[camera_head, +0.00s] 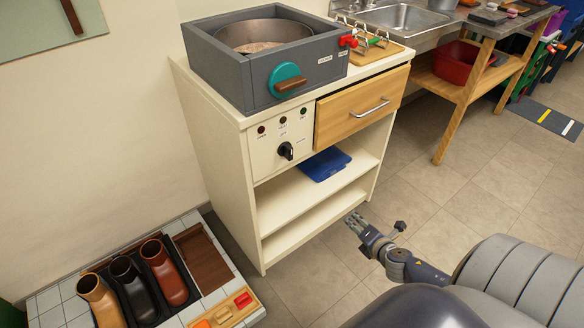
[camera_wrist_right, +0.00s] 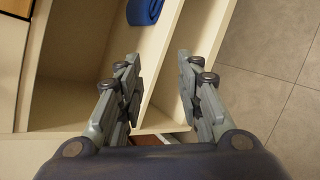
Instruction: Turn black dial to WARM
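The black dial (camera_head: 286,150) is on the cream front panel of the cabinet, left of the wooden drawer. Small dark, red and green indicator dots with labels sit above it; the label text is too small to read. My right gripper (camera_head: 354,222) is low in front of the cabinet's right side, well below and right of the dial. In the right wrist view its two fingers (camera_wrist_right: 157,85) are apart with nothing between them. The dial does not show in the right wrist view. My left gripper does not show in either view.
The cream cabinet (camera_head: 222,150) has open shelves with a folded blue cloth (camera_head: 325,164). A grey box with a teal dial (camera_head: 287,80) stands on top. Boots (camera_head: 128,283) stand on a tiled surface at lower left. The floor right of the cabinet is clear.

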